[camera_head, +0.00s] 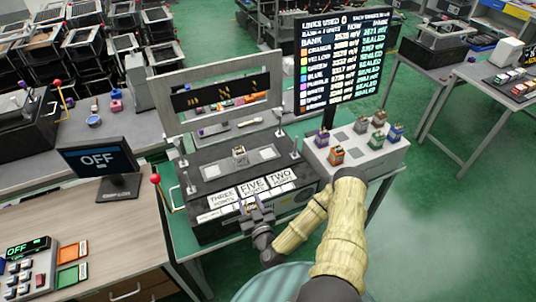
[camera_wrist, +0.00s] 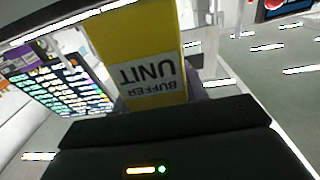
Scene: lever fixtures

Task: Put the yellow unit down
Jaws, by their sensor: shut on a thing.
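The yellow unit (camera_wrist: 138,50) fills the upper middle of the wrist view, with a label reading "BUFFER UNIT" upside down. My gripper (camera_head: 252,206) is shut on it, in front of the black fixture (camera_head: 205,232) and close to its front labels. In the head view the yellow unit is hard to make out at the gripper. The fixture's front labels read "THREE POINTS", "FIVE POINTS" and "TWO POINTS". A pale unit (camera_head: 239,155) sits on the fixture's top, between grey plates.
A grey stand (camera_head: 375,165) at right holds several units, including an orange one (camera_head: 336,156). A red-knobbed lever (camera_head: 155,180) is at the fixture's left. A score screen (camera_head: 343,62) stands behind. A monitor (camera_head: 97,160) reads "OFF". A raised grey frame (camera_head: 220,92) stands at the fixture's back.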

